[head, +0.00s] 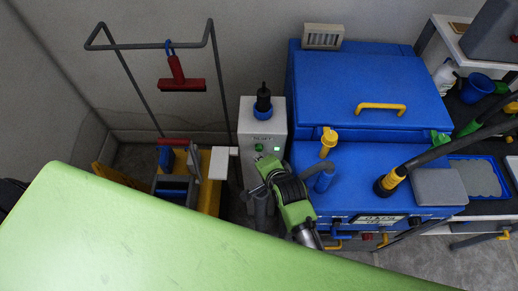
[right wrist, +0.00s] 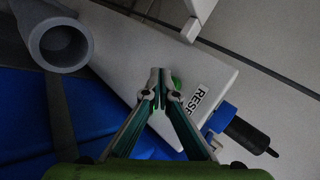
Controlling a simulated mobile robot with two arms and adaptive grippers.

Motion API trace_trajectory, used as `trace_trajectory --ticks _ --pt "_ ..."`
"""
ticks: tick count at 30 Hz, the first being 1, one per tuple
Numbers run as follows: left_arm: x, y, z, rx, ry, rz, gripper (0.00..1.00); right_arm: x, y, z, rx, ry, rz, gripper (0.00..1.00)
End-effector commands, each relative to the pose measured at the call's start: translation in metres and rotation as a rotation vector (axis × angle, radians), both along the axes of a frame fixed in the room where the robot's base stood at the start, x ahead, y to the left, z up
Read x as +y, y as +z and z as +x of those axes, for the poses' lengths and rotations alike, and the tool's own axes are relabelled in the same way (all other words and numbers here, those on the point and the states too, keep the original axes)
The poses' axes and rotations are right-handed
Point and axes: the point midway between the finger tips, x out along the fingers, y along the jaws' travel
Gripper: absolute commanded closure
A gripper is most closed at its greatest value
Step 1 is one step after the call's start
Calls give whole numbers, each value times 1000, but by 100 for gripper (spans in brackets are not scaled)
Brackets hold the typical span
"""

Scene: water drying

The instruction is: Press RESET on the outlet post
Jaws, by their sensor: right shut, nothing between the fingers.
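The outlet post (head: 248,125) is a light grey box with a RESET label on its upper face, just left of the blue machine. A small green light (head: 258,147) and a brighter green one (head: 276,149) show below the label. My right gripper (head: 266,166) is shut and empty at the post's near side. In the right wrist view its closed fingertips (right wrist: 160,80) lie in front of the post's white face (right wrist: 130,45), overlapping a green button (right wrist: 176,81) beside the RESET label (right wrist: 200,100). Whether they touch it cannot be told. My left gripper is not in view.
A black plug with a blue collar (head: 264,102) stands on top of the post. The blue machine (head: 350,90) is close on the right, with a yellow cap (head: 328,140). A yellow cart (head: 208,190) and a hanging red squeegee (head: 181,84) are on the left.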

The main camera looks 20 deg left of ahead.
Motion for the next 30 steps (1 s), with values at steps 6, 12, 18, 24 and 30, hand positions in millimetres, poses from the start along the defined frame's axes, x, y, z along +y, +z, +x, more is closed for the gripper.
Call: trace_trajectory --ticks 6,12,18,24,30 --pt "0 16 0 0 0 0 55 -5 3 -19 4 0 0 100" --pt "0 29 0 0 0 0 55 -11 3 -37 2 0 0 100" --pt "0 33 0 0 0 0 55 -14 1 -47 0 -1 1 100" --pt "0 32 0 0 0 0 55 -14 0 -48 0 0 0 100" --pt "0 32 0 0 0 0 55 -14 0 -48 1 0 -1 100"
